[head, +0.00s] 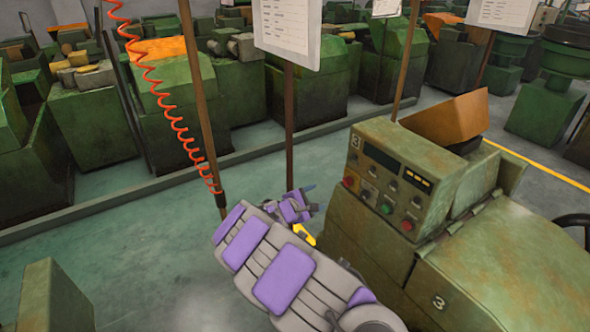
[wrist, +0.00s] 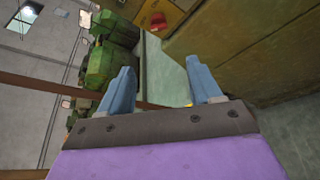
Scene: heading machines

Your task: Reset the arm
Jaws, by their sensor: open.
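My arm, grey with purple pads, reaches up from the bottom of the head view. My gripper (head: 309,196) is at its far end, left of the green control box (head: 400,182). In the wrist view my gripper (wrist: 160,88) shows two blue fingers spread apart, with nothing between them. The control box carries a dark display, several knobs and buttons, and the number 3.
A green machine body (head: 470,275) stands close on the right. A coiled red hose (head: 165,110) hangs at the left, and a post with a white sign (head: 288,30) stands behind my gripper. Green machines line the back. Bare floor (head: 110,255) lies left of my arm.

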